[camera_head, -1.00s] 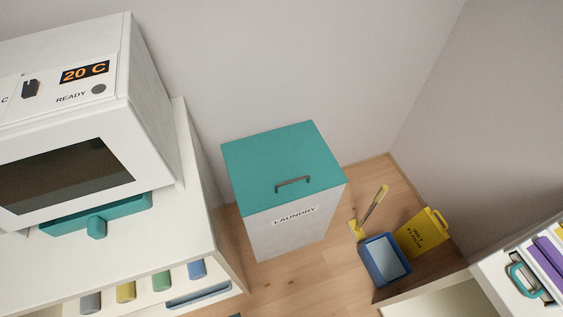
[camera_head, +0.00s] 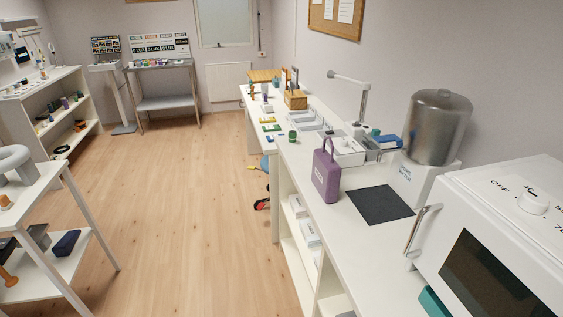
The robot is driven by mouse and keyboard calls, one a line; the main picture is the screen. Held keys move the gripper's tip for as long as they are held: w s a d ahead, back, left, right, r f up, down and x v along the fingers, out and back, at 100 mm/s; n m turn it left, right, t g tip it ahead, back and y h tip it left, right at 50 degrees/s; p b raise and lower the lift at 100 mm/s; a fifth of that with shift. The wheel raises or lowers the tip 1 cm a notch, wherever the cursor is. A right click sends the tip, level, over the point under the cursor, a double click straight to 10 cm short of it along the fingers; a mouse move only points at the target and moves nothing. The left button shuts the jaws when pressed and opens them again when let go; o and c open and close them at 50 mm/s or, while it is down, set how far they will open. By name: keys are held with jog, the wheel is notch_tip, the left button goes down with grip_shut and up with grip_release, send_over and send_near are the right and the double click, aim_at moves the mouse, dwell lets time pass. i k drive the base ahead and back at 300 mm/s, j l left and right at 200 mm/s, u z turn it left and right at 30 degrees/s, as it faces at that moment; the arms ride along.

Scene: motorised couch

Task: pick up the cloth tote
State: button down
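A purple cloth tote (camera_head: 327,176) with a looped handle on top stands upright on the long white counter (camera_head: 345,234), near its left edge. A few pale marks show on its left side. It stands to the left of a dark flat mat and appears apart from it. My gripper is not in view.
A dark mat (camera_head: 381,205), a steel tank on a white base (camera_head: 438,127) and a white oven (camera_head: 500,240) stand on the counter right of the tote. Small items and trays (camera_head: 343,149) lie behind it. The wooden floor (camera_head: 180,200) is open to the left.

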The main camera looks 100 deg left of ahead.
aim_at(326, 174)
jog(key=u, duration=2.15)
